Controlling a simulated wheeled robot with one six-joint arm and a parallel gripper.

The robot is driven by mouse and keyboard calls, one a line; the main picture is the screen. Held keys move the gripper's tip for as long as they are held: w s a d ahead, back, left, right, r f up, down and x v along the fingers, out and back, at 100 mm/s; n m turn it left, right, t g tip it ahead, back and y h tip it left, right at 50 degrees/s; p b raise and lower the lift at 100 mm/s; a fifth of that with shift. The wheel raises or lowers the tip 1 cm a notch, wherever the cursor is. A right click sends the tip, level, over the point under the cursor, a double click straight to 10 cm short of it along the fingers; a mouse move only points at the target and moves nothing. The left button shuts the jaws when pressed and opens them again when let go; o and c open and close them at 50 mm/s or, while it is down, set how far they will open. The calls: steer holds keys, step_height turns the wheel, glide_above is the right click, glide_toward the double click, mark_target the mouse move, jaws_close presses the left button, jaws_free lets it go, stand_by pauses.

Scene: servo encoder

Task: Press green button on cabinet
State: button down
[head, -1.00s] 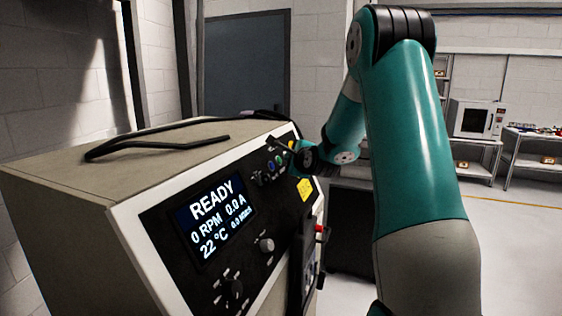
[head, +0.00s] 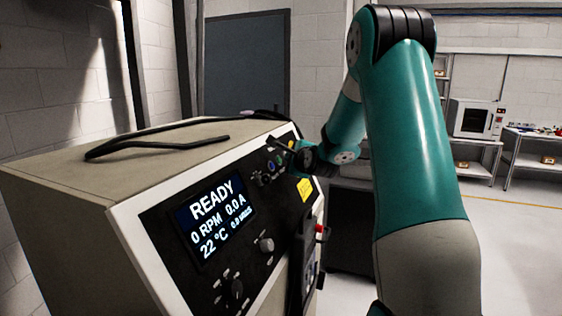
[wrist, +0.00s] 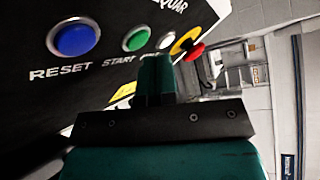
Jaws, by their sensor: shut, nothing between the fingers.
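The cabinet (head: 75,165) has a sloped black panel with a lit READY display. Its green button (wrist: 136,39), labelled START, sits between the blue RESET button (wrist: 75,40) and a white button (wrist: 166,40) in the wrist view. In the head view the green button (head: 279,160) is small, close to my gripper (head: 274,143). In the wrist view my gripper (wrist: 156,58) is shut and empty, its tips just below and right of the green button in the picture. I cannot tell whether they touch the panel.
A red knob on a yellow ring (wrist: 188,43) is close to the fingertips. A black cable (head: 160,145) lies on the cabinet top. Knobs (head: 266,245) and a yellow label (head: 305,190) are lower on the panel. Open floor lies to the right; benches stand behind.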

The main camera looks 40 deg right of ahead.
steer(key=shift+w, duration=0.15)
stand_by(0.4)
steer(key=shift+w+a+f, duration=0.15)
steer(key=shift+w+a, duration=0.05)
steer(key=shift+w, duration=0.05)
stand_by(0.4)
steer(key=shift+s+d, duration=0.15)
steer(key=shift+s, duration=0.25)
stand_by(0.3)
steer(key=s+d+r, duration=0.2)
steer(key=s+r, duration=0.1)
steer(key=s, duration=0.2)
steer(key=shift+b, duration=0.4)
steer(key=shift+d, duration=0.1)
stand_by(0.6)
